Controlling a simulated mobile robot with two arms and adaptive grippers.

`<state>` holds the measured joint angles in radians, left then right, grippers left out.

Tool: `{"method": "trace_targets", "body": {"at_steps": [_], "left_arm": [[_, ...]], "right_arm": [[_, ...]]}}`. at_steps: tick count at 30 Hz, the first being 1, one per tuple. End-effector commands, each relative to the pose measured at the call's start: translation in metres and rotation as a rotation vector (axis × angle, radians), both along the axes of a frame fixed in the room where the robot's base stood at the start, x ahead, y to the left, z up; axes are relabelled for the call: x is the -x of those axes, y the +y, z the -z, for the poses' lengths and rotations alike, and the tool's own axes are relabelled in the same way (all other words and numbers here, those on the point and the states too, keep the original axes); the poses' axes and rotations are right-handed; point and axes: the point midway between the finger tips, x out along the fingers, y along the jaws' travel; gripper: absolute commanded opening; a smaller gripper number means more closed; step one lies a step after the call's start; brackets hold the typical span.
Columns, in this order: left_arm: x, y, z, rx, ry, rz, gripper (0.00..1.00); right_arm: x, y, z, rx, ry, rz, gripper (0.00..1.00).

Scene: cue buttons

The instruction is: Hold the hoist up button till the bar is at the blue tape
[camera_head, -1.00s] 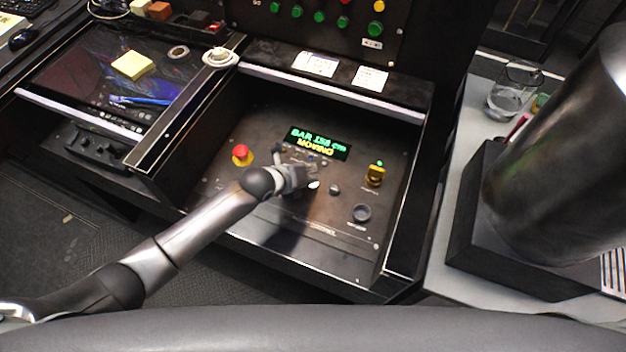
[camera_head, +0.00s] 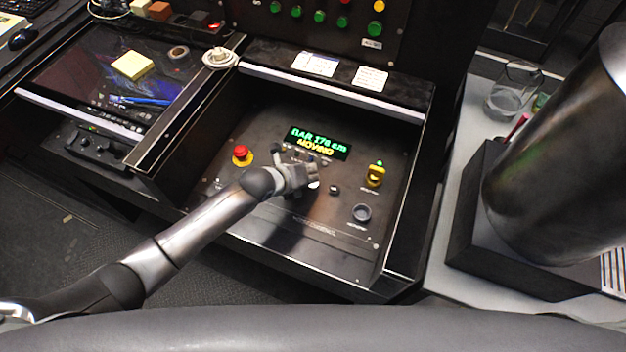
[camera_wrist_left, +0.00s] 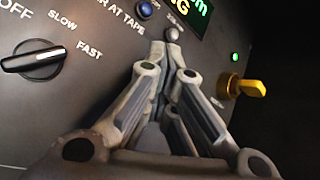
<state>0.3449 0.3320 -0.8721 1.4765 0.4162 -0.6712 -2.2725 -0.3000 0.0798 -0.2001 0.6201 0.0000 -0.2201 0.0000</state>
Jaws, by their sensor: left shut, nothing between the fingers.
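My left gripper (camera_head: 308,178) is shut and empty, with its fingertips down at the dark control panel (camera_head: 290,235). In the left wrist view, the fingertips (camera_wrist_left: 163,50) end close to a small round grey piece (camera_wrist_left: 172,34); I cannot tell whether they touch it. No label reading hoist up is legible, and the fingers may cover that button. The display (camera_head: 318,143) reads about "BAR 176 cm" in green and "MOVING" in yellow. In the left wrist view, a dark blue lamp (camera_wrist_left: 144,9) sits by "BAR AT TAPE" lettering. The bar and blue tape are not seen.
A red stop button (camera_head: 241,154) is left of the gripper. A yellow key switch (camera_head: 375,176), a small grey button (camera_head: 334,189) and a larger round one (camera_head: 361,212) are to its right. The left wrist view shows an OFF/SLOW/FAST selector (camera_wrist_left: 35,62). Raised walls frame the panel.

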Motion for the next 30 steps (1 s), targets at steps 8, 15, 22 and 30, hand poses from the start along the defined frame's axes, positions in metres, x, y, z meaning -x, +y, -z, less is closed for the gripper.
{"method": "trace_targets", "body": {"at_steps": [8, 15, 22, 30], "left_arm": [[0.001, 0.0, 0.001, -0.002, 0.002, 0.0, 0.0], [0.001, 0.0, 0.001, -0.002, 0.002, 0.0, 0.0], [0.0, 0.001, -0.005, -0.002, 0.001, 0.0, 0.0], [0.0, 0.001, -0.017, -0.002, 0.001, 0.0, 0.0]], "right_arm": [[0.0, 0.001, 0.0, -0.001, 0.0, 0.0, 0.0], [0.0, 0.001, 0.0, -0.001, 0.0, 0.0, 0.0], [0.0, 0.001, -0.005, -0.001, 0.0, 0.0, 0.0], [0.0, 0.001, -0.016, -0.001, 0.0, 0.001, 0.0]]}}
